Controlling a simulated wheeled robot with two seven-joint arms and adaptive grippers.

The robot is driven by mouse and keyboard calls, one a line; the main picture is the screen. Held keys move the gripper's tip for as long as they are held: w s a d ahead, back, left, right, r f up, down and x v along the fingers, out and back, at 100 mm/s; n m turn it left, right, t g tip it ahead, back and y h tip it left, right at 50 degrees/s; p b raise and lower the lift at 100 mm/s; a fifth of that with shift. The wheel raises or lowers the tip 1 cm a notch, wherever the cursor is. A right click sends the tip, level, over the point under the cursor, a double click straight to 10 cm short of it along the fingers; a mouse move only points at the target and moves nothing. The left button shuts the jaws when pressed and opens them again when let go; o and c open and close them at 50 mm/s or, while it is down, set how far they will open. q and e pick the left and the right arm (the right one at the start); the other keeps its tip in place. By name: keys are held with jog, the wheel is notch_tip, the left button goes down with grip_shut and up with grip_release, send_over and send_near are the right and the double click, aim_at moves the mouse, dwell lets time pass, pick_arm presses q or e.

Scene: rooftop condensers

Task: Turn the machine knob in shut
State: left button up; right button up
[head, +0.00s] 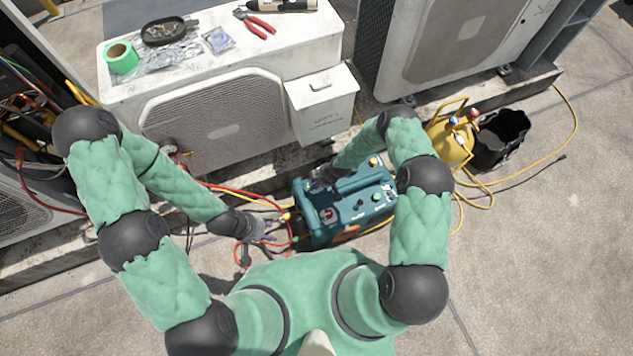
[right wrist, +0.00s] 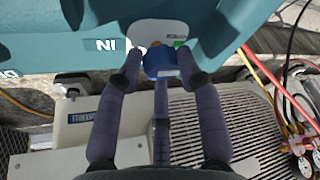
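The teal machine (head: 345,212) stands on the ground in front of me, with a carrying handle, dark knobs and a yellow cap on top. In the right wrist view its side (right wrist: 60,40) carries an upside-down "IN" label next to a blue knob (right wrist: 161,64) on a pale plate. My right gripper (right wrist: 160,62) has its fingers around this knob and looks shut on it. In the head view the right gripper (head: 318,180) is at the machine's far side, and the knob is hidden. My left gripper (head: 265,228) is left of the machine, near the hoses; its fingers are too small to read.
Condenser units (head: 215,120) stand behind the machine, one with tape and pliers on top. Red and yellow hoses (head: 240,195) run to the machine's left. A yellow cylinder (head: 450,145) and black bucket (head: 500,140) stand right. The ground at right is clear apart from a cable.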

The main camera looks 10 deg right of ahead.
jog(key=shift+s+a, duration=0.15)
jog(key=shift+a, duration=0.2)
dwell(0.4)
jog(key=shift+p, duration=0.3)
